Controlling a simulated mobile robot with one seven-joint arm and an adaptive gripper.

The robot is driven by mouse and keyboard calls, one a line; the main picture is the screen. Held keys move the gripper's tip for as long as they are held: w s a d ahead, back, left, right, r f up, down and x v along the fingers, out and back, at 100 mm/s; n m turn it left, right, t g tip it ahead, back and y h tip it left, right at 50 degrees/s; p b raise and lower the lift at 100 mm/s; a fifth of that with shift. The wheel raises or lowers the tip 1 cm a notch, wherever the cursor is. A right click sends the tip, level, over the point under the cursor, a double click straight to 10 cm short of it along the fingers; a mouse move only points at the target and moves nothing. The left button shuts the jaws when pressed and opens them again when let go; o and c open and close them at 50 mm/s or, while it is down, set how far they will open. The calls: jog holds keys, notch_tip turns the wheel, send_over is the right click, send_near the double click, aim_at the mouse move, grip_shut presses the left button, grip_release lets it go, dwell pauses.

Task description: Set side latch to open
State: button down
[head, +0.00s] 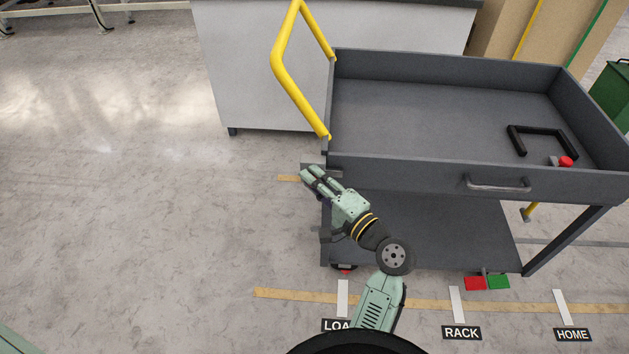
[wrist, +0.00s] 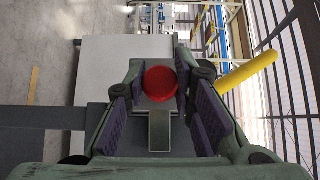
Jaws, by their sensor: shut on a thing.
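The grey cart (head: 440,165) stands at the right in the head view, with a yellow push handle (head: 287,85) at its left end. My gripper (head: 311,172) is at the cart's left front corner. In the wrist view a round red knob (wrist: 159,83) sits between my two fingers (wrist: 157,90), which are shut on it. A short grey bar (wrist: 159,130) shows just below the knob; it appears to be part of the side latch. In the head view my fingers hide the knob, and the latch's position cannot be told.
The cart's tray holds a black U-shaped handle (head: 543,150) and another red knob (head: 566,161). A red pad (head: 475,283) and a green pad (head: 498,282) are low at the cart's front. A white cabinet (head: 250,70) stands behind. Floor at the left is clear.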

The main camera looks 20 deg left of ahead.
jog(key=shift+s+a+p, duration=0.15)
jog(key=shift+s+a, duration=0.1)
jog(key=shift+a, duration=0.55)
jog(key=shift+s+a+p, duration=0.15)
jog(key=shift+s+a, duration=0.05)
jog(key=shift+a, duration=0.55)
jog(key=shift+s+a+p, duration=0.15)
jog(key=shift+s+a, duration=0.1)
jog(key=shift+a, duration=0.55)
jog(key=c, duration=1.3)
grip_release()
jog(key=shift+a, duration=0.1)
jog(key=shift+c, duration=0.2)
